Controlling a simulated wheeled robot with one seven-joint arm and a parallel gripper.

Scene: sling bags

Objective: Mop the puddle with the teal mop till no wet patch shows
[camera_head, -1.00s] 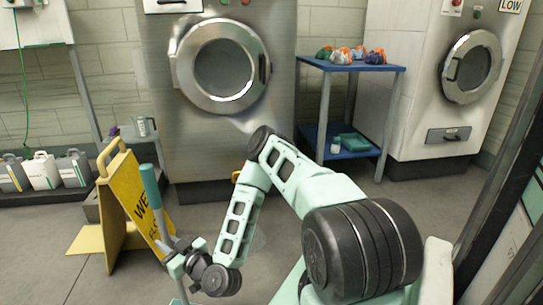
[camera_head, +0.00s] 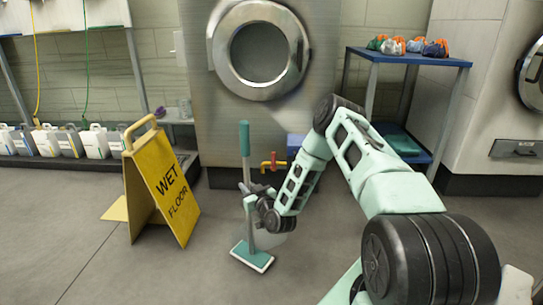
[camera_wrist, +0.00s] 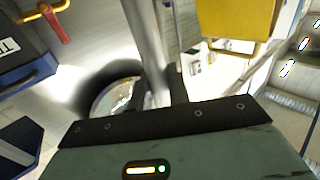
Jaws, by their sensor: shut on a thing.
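The teal mop stands nearly upright in the head view, with a teal grip (camera_head: 244,139) on top, a grey shaft and a flat teal head (camera_head: 252,257) with a pale edge on the floor. My gripper (camera_head: 249,203) is shut around the shaft, partway down. In the wrist view the grey shaft (camera_wrist: 146,40) runs between my dark fingers (camera_wrist: 160,88). A faint pale wet patch (camera_head: 276,239) shows on the floor just right of the mop, partly hidden by my wrist; its edges are hard to tell.
A yellow wet-floor sign (camera_head: 162,185) stands just left of the mop. Behind are a steel washer (camera_head: 222,120) and a red-handled yellow valve (camera_head: 273,162). A blue shelf table (camera_head: 408,58) holds several sling bags. Floor at front left is open.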

